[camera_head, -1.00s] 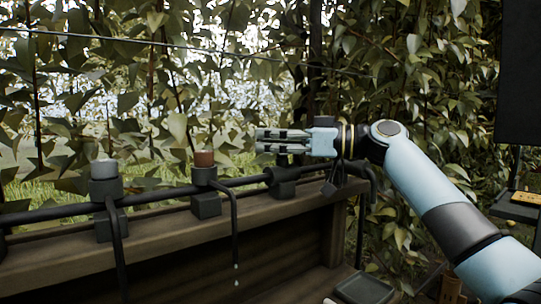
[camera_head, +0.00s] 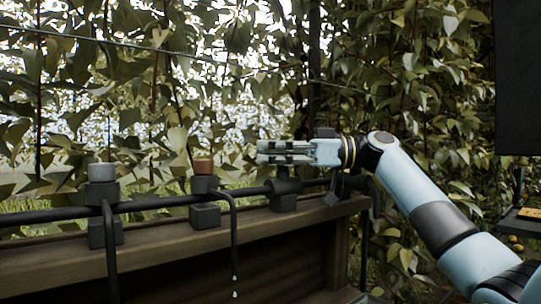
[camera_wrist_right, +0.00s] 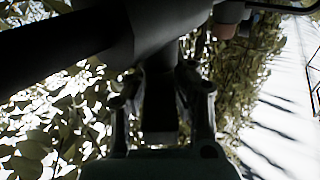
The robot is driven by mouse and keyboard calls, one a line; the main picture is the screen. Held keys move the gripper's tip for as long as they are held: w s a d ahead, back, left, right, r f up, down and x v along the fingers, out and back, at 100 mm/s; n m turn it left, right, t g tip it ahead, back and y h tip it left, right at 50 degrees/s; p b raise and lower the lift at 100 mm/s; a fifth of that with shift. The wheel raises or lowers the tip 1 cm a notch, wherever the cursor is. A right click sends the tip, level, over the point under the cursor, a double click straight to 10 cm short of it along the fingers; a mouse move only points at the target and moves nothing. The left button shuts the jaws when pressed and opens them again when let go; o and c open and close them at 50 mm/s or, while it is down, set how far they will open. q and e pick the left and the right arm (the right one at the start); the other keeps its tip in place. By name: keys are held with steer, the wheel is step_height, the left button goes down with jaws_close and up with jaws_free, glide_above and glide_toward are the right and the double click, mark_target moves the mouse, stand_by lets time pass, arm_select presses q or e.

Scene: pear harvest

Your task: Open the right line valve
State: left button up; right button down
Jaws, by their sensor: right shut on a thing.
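The right line valve is a dark fitting (camera_head: 284,187) on the black pipe, at the right part of the wooden beam. My right gripper (camera_head: 268,152) reaches over it from the right, its fingers level across the valve's top. It is shut on the valve's dark upper part, which my fingers mostly hide. In the right wrist view, my two fingers (camera_wrist_right: 163,98) stand on either side of a dark block (camera_wrist_right: 159,105) below a thick dark pipe. I cannot tell how far the valve is turned. My left gripper is not in view.
A valve with a brown cap (camera_head: 204,166) and one with a grey cap (camera_head: 102,172) stand farther left on the pipe. Drops hang below the thin bent tube (camera_head: 234,235). A wooden beam (camera_head: 165,240) runs below. Dense leaves fill the back; a dark panel (camera_head: 518,75) is at right.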

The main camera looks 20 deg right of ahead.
steer(key=c, duration=1.2)
jaws_free()
steer(key=shift+o, duration=0.2)
steer(key=v, duration=0.7)
steer(key=shift+d, duration=0.25)
steer(key=shift+s, duration=0.1)
